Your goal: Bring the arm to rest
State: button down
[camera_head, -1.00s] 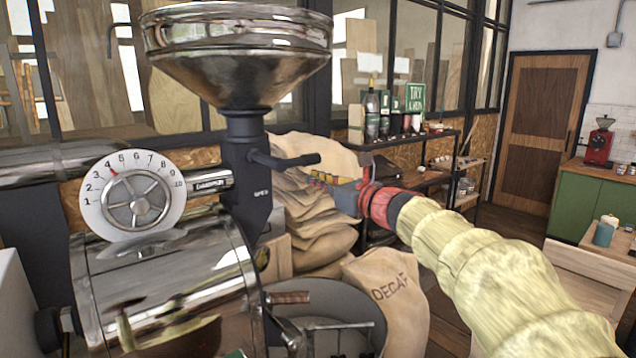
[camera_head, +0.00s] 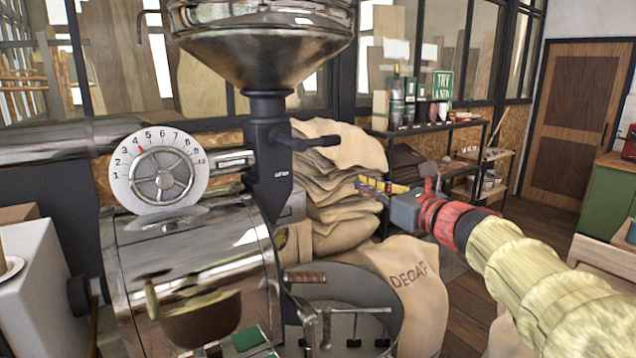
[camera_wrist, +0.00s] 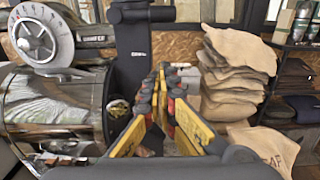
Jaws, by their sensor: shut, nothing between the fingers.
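My gripper (camera_head: 374,185) shows right of centre in the head view, at the end of my cream-sleeved arm with a red and black wrist. It is raised, pointing left towards the roaster, in front of the stacked sacks. In the wrist view my gripper (camera_wrist: 162,76) has its yellow, dark-tipped fingers brought together at the tips. Nothing shows between them. No contact with the roaster or sacks can be made out.
The roaster (camera_head: 190,262) with its steel hopper (camera_head: 262,50) and dial (camera_head: 162,180) fills the left. Its round cooling tray (camera_head: 385,300) is below my gripper. A sack marked DECAF (camera_head: 415,290), stacked sacks (camera_head: 345,200) and a black shelf (camera_head: 440,128) stand behind. Open floor lies right.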

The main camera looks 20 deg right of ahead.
jog(key=s+d+f+m+g+h, duration=0.1)
jog(key=d+f+m+h, duration=0.2)
jog(key=d+m+h, duration=0.35)
jog(key=d+f+m+h, duration=0.3)
jog(key=d+m, duration=0.4)
jog(key=m, duration=0.5)
jog(key=s+d+f+m+g+h, duration=0.35)
jog(key=s+f+m, duration=0.3)
jog(key=m, duration=0.25)
jog(key=s+a+f+m+g+y+p, duration=0.15)
jog(key=s+a+f+m+g, duration=0.25)
jog(key=s+a+f+m, duration=0.45)
jog(key=s+a+f+m+g+y+b, duration=0.1)
jog(key=s+a+f+m+g+y, duration=0.35)
jog(key=s, duration=0.65)
jog(key=s+a, duration=0.3)
jog(key=a, duration=0.4)
jog(key=s+a+f+t+y+p, duration=0.1)
jog(key=s+a, duration=0.2)
jog(key=a, duration=0.4)
jog(key=shift+s+t, duration=0.15)
jog(key=shift+t, duration=0.15)
